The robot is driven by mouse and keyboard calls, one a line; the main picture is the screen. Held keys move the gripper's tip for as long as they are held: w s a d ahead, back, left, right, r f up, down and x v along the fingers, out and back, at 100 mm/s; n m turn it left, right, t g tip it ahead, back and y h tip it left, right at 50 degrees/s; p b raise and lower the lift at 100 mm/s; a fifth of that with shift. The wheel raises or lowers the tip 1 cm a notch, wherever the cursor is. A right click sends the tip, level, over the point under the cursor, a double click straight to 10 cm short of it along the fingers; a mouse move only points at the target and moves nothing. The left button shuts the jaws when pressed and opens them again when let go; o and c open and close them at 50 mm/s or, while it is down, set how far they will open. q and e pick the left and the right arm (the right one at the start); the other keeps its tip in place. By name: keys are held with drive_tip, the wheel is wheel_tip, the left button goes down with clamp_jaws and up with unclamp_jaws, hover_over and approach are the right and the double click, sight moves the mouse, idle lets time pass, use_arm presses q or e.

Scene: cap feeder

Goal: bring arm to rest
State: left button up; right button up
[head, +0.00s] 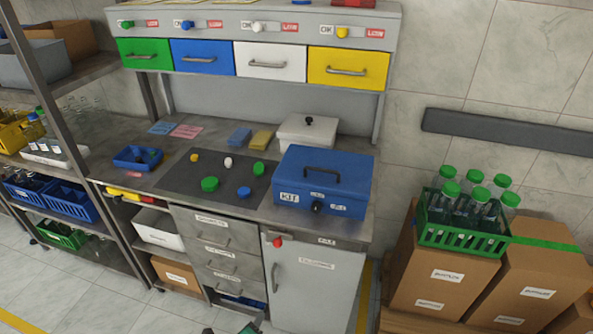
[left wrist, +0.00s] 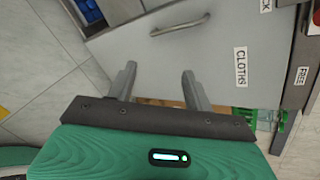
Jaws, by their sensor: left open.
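My left gripper (left wrist: 158,84) is open in the left wrist view, with its two grey fingers apart and nothing between them. Behind the fingers is a pale grey cabinet front (left wrist: 200,50) with a bar handle and a label reading CLOTHS. In the head view only a small part of my left gripper (head: 249,328) shows at the bottom edge, low in front of the bench cabinets and apart from the worktop. My right gripper is in neither view.
The workbench carries a dark mat (head: 225,195) with several caps, a blue tray (head: 137,158), a blue kit box (head: 323,182) and a white lidded box (head: 306,132). Shelving (head: 92,72) stands left. A green bottle crate (head: 462,238) sits on cartons right. Floor is free at lower left.

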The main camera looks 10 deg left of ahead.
use_arm(q)
drive_tip(key=s+a+f+n+g, duration=0.2)
drive_tip(key=s+f+n+g, duration=0.4)
drive_tip(key=s+f+n, duration=0.85)
drive_tip(key=s+f+n+g, duration=0.2)
drive_tip(key=s+f, duration=0.5)
drive_tip(key=s, duration=0.5)
drive_tip(key=s+f+n+g, duration=0.3)
drive_tip(key=s+f+n, duration=0.2)
drive_tip(key=s+f, duration=0.3)
drive_tip(key=s, duration=0.4)
drive_tip(key=shift+s+f, duration=0.15)
drive_tip(key=shift+f, duration=0.05)
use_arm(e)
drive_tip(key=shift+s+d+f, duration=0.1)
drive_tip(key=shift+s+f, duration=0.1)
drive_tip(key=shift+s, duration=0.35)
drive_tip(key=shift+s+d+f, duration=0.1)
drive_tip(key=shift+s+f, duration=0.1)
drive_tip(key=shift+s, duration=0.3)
use_arm(q)
drive_tip(key=shift+n, duration=0.25)
